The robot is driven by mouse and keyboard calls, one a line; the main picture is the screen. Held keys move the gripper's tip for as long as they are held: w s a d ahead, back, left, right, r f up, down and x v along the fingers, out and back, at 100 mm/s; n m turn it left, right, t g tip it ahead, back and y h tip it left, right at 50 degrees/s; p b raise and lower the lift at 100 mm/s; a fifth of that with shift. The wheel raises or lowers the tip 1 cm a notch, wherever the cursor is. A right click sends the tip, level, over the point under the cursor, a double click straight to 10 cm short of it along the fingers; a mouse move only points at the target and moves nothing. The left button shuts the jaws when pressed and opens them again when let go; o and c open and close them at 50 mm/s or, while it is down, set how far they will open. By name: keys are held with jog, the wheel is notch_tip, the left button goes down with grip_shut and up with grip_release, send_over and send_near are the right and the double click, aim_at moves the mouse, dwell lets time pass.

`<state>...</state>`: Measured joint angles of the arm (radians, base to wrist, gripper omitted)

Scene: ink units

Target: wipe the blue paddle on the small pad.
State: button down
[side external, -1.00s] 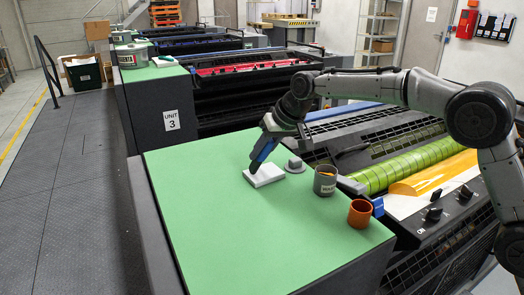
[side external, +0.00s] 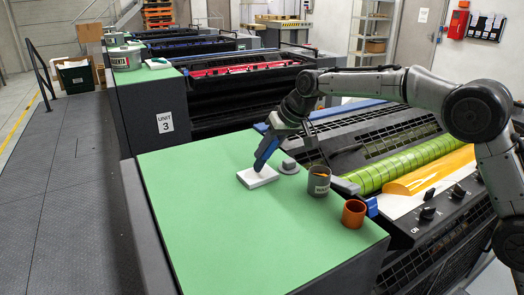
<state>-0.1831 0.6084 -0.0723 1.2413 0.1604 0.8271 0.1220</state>
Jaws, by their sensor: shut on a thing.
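The small white pad (side external: 257,178) lies on the green top, left of a grey knobbed lid. The blue paddle (side external: 266,152) hangs tilted from my gripper (side external: 280,131), its lower end over the middle of the pad. That end looks to be on the pad, but I cannot tell for sure whether it touches. My gripper is shut on the paddle's upper part; the fingertips are small and hard to make out.
The grey lid (side external: 289,167), a dark grey labelled can (side external: 319,181) and an orange cup (side external: 354,213) stand along the right edge of the green top (side external: 215,220). The printing rollers (side external: 420,163) lie beyond that edge. The front and left of the top are clear.

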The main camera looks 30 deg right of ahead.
jog(key=shift+w+d, duration=0.1)
jog(key=shift+d, duration=1.5)
jog(key=shift+a+f, duration=0.1)
jog(key=shift+a, duration=1.25)
jog(key=shift+s+a, duration=0.2)
jog(key=shift+a, duration=1.65)
jog(key=shift+d, duration=0.95)
jog(key=shift+w+d, duration=0.2)
jog(key=shift+d, duration=2.05)
notch_tip(320, 180, up, 6)
jog(key=shift+r, duration=0.2)
